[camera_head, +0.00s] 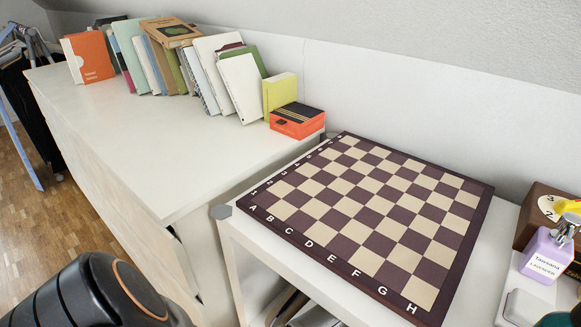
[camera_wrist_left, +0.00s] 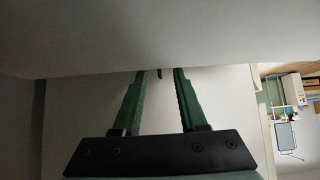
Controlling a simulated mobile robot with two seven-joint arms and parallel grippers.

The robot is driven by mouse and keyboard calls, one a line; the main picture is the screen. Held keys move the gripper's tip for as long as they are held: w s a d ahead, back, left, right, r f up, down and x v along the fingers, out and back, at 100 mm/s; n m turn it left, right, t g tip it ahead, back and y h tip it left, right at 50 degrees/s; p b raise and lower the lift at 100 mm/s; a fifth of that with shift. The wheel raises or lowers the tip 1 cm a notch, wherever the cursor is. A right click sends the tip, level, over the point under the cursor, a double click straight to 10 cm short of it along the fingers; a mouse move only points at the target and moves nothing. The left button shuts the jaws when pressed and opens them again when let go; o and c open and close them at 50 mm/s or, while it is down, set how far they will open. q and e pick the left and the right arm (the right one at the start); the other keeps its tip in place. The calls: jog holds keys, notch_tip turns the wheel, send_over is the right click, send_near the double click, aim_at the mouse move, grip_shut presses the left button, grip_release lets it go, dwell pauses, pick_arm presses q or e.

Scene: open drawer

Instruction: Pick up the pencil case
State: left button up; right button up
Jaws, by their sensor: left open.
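I cannot make out a pencil case in either view. In the left wrist view, my left gripper (camera_wrist_left: 160,73) has its two green fingers apart. A broad pale surface (camera_wrist_left: 170,35) lies just beyond the fingertips and covers much of the view. A small dark piece shows between the fingertips, too small to identify. I see nothing held between the fingers. In the head view only a black link of my arm shows at the bottom left, without its gripper. My right gripper is in neither view.
A white dresser (camera_head: 165,150) carries a row of leaning books (camera_head: 185,62) and an orange and black box (camera_head: 297,120). A chessboard (camera_head: 378,212) lies on the lower white unit to the right. A purple soap dispenser (camera_head: 546,256) stands at the right edge. The dresser's front top is clear.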

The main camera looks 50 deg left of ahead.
pick_arm(q)
jog(key=shift+a+f, duration=0.1)
grip_shut()
dwell(0.3)
dwell(1.2)
